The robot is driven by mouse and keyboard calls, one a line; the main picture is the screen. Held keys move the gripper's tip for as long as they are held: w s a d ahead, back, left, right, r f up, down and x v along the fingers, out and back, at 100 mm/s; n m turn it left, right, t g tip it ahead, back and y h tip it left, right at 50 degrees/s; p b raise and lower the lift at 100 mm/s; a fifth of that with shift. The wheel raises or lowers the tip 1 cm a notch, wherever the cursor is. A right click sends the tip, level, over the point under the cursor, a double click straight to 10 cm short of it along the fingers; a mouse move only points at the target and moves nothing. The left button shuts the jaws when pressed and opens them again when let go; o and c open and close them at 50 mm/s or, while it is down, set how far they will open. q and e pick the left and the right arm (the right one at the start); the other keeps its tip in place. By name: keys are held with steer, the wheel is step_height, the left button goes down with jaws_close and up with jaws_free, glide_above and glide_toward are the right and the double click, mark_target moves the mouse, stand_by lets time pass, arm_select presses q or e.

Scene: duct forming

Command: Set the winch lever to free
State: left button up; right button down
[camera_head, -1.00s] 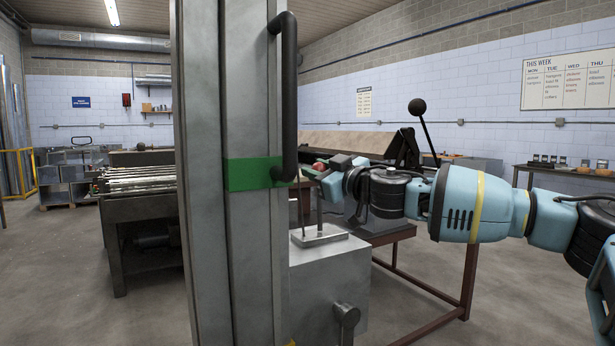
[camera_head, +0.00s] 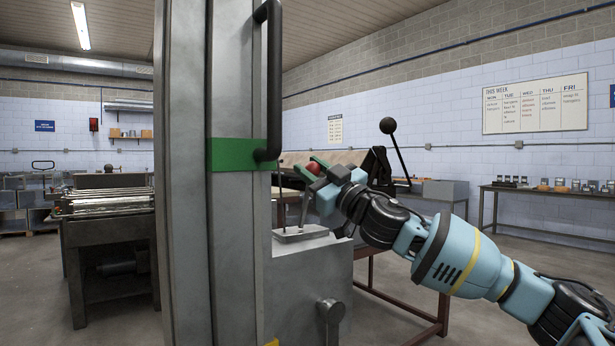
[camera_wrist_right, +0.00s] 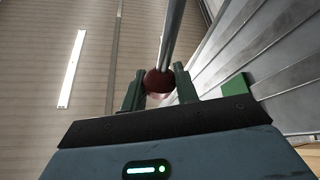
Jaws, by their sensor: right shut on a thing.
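The winch lever (camera_head: 305,205) is a thin metal rod with a dark red ball knob (camera_head: 314,168), rising from a flat plate (camera_head: 300,234) on a grey metal box. My right gripper (camera_head: 316,165) has its green fingers shut on this knob. In the right wrist view the red knob (camera_wrist_right: 160,83) sits between the two fingers (camera_wrist_right: 158,88), with the rod running up from it. No marking for the free position is readable. My left gripper is not in view.
A tall grey metal column (camera_head: 190,200) with a green band (camera_head: 240,154) and black handle (camera_head: 268,85) stands close to the lever, on its left. A black-ball lever (camera_head: 388,126) rises behind my right arm. A roller machine (camera_head: 108,203) stands at left.

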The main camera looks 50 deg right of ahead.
mark_target(314, 173)
steer(key=shift+s+a+f, duration=0.1)
steer(key=shift+s+f, duration=0.15)
steer(key=shift+f, duration=0.05)
steer(key=shift+s+a+f+b, duration=0.1)
steer(key=shift+s+f+b, duration=0.05)
steer(key=shift+s+b, duration=0.2)
steer(key=shift+s+a+f+t+b, duration=0.2)
steer(key=shift+s+f+t+b, duration=0.15)
steer(key=shift+s+t, duration=0.3)
steer(key=shift+a, duration=0.1)
steer(key=c, duration=1.5)
jaws_free()
steer(key=o, duration=0.4)
steer(key=shift+s+r, duration=0.1)
